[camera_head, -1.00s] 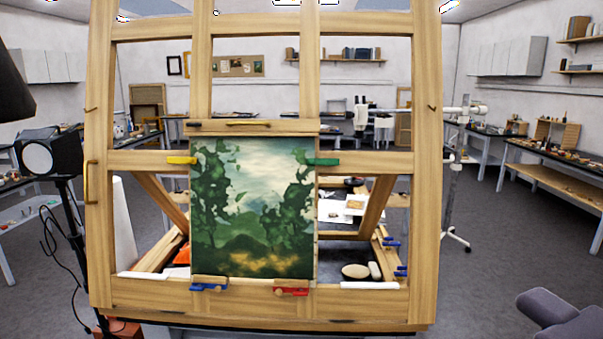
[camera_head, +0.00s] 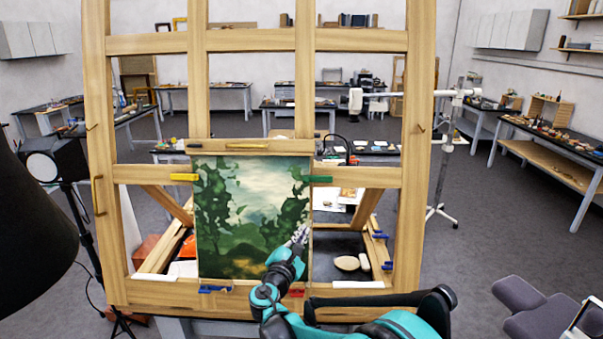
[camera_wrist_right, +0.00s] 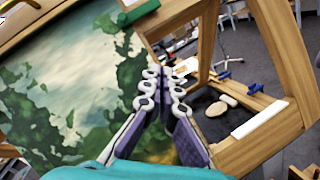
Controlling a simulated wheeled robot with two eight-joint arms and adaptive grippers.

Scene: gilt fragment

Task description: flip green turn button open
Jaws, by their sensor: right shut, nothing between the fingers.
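The green turn button (camera_head: 320,179) lies roughly level at the upper right edge of the green landscape painting (camera_head: 238,225), reaching over the painting's edge. It also shows at the top of the right wrist view (camera_wrist_right: 138,12). My right gripper (camera_head: 302,233) is in front of the painting's right side, below the green button and apart from it. Its fingers (camera_wrist_right: 163,76) are together and empty, pointing up towards the frame. My left gripper is out of view.
A yellow button (camera_head: 184,177) sits at the painting's upper left. Blue (camera_head: 214,289) and red (camera_head: 297,292) buttons are along its bottom edge, the red one partly behind my arm. A black lamp shade (camera_head: 38,235) stands close at left.

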